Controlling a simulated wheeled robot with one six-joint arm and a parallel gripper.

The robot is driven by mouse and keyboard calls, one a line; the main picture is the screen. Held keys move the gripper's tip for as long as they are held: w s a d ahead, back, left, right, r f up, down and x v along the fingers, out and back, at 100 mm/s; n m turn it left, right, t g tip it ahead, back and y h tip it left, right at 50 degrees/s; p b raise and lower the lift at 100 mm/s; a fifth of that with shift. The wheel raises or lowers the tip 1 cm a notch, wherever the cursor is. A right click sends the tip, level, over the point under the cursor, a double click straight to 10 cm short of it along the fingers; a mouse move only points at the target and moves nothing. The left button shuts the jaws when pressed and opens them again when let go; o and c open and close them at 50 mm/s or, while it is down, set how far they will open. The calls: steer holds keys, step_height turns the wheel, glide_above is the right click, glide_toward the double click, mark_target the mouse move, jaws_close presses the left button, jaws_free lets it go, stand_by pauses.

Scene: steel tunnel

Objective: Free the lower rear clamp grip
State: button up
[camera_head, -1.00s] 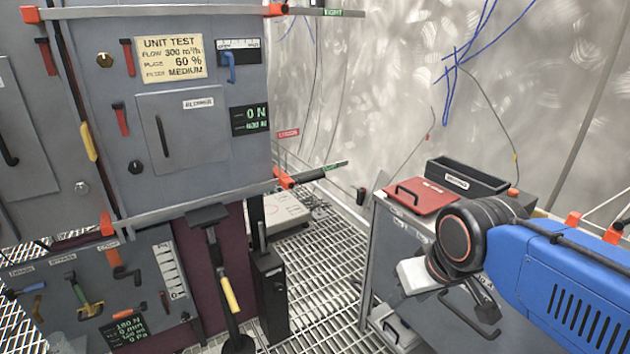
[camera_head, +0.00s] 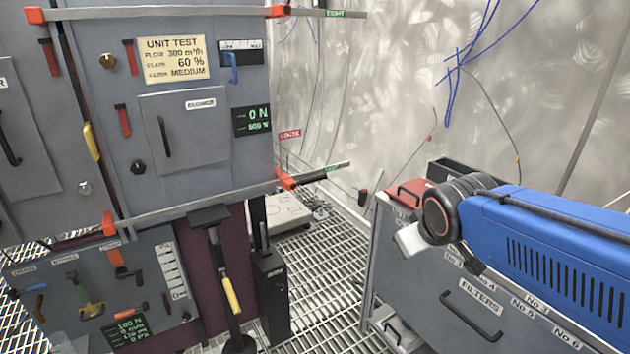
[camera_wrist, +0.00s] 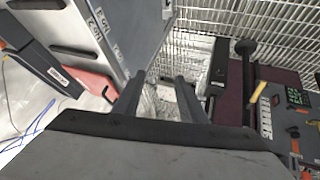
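The lower clamp bar (camera_head: 200,203) runs across the grey test unit. An orange jaw (camera_head: 108,224) is at its left end. An orange jaw (camera_head: 286,180) and a black grip (camera_head: 311,176) are at its right end, beyond the unit's edge. I cannot tell from labels whether this is the rear clamp. My gripper (camera_head: 408,240) is well right of the grip, above the walkway beside the filter cabinet. The wrist view shows my gripper's two fingers (camera_wrist: 158,98) apart with nothing between them. The clamp grip is not recognisable in the wrist view.
An upper clamp bar (camera_head: 170,12) crosses the unit's top. A black post (camera_head: 270,295) and a jack with a yellow handle (camera_head: 230,292) stand below the lower bar. The filter cabinet (camera_head: 480,295) stands right, with a red case (camera_head: 405,190) on top. Grating floor (camera_head: 330,270) lies between.

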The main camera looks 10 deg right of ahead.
mark_target(317, 179)
steer(key=w+d+r+n+t, duration=0.3)
steer(key=w+n, duration=0.2)
steer(key=w, duration=0.7)
steer(key=w+d+r+n+t, duration=0.25)
steer(key=w+n, duration=0.25)
steer(key=w, duration=0.7)
steer(key=w+a+f+n+y, duration=0.3)
steer(key=w+a+n+y, duration=0.1)
steer(key=w+a, duration=0.1)
steer(key=w+a+f+n+y, duration=0.3)
steer(key=w+a, duration=0.3)
steer(key=w, duration=0.2)
steer(key=w+a+f+n+y, duration=0.3)
steer(key=w+a+n+y, duration=0.2)
steer(key=w+a+n, duration=0.1)
steer(key=shift+w+f+g, duration=0.35)
steer(key=shift+w+f, duration=0.05)
steer(key=shift+w, duration=0.3)
jaws_close()
